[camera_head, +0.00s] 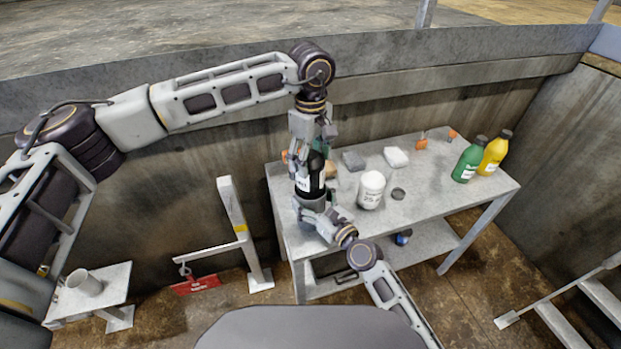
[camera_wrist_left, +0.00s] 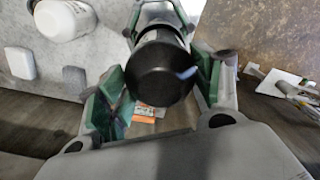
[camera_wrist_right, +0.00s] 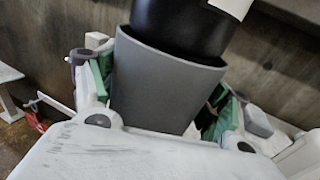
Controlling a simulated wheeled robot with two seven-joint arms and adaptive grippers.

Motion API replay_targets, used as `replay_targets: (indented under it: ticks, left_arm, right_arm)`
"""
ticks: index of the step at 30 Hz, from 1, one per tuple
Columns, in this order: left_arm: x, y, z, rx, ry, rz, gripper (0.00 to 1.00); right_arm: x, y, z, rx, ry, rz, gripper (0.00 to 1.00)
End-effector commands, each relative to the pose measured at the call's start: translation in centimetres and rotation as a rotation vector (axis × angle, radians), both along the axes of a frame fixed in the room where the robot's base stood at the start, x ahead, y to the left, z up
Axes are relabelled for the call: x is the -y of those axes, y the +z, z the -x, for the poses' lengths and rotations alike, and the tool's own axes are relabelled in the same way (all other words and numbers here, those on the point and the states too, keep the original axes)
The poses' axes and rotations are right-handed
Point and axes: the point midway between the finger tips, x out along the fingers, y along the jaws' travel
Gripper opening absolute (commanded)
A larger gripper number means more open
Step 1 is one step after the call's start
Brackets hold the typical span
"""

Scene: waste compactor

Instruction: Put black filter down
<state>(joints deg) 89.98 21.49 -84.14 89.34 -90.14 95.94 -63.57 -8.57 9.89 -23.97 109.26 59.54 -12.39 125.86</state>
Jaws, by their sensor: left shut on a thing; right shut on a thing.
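The black filter (camera_head: 311,176), a dark cylinder with a white label, stands roughly upright at the table's left end. My left gripper (camera_head: 304,156) comes from above and is shut on its upper part. The filter's round black end (camera_wrist_left: 158,75) shows between the green pads in the left wrist view. My right gripper (camera_head: 318,218) is shut on a grey cup (camera_wrist_right: 162,85) below the filter. In the right wrist view the lower end of the filter sits inside the cup's rim; how deep is hidden.
The grey table (camera_head: 440,204) bears a white jar (camera_head: 371,190), a dark lid (camera_head: 398,194), a white block (camera_head: 396,157), a grey block (camera_head: 354,161), a green bottle (camera_head: 469,160) and a yellow bottle (camera_head: 494,153). A small side table (camera_head: 112,282) holds a grey mug (camera_head: 85,282). The table's front right is clear.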

Motion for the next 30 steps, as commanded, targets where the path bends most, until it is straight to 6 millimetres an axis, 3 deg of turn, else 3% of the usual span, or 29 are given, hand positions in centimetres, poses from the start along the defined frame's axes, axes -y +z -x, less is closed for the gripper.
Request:
replay_targets:
  ticks: [6,19,30]
  left_arm:
    - [0.0,-1.6,0.0,0.001,0.000,0.002,0.43]
    - [0.0,-2.1,0.0,0.001,0.000,0.001,0.43]
    - [0.0,-6.1,0.0,0.000,0.001,0.001,0.43]
  right_arm:
    - [0.0,0.0,0.0,0.000,0.000,0.001,0.48]
    - [0.0,0.0,0.0,0.000,0.000,0.001,0.48]
    - [0.0,0.0,0.0,0.000,0.000,0.001,0.48]
